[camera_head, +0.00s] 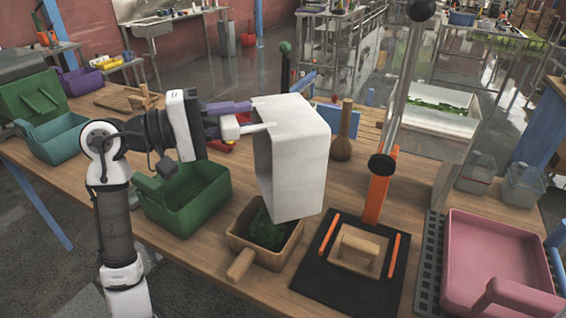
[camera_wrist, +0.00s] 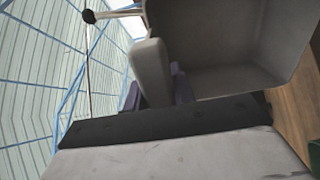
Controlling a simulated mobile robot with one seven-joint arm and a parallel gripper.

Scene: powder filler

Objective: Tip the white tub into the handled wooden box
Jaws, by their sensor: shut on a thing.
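The white tub (camera_head: 303,165) is held in the air, turned on its side with its open side facing left and down. Green stuff (camera_head: 264,232) lies in the box. The tub hides part of the box's back.
A green bin (camera_head: 187,205) stands left of the box. A black mat with a wooden-handled piece (camera_head: 357,243) and an orange-based post (camera_head: 378,190) are to the right. A wooden mallet (camera_head: 343,140) is behind. A pink tray (camera_head: 495,262) lies far right.

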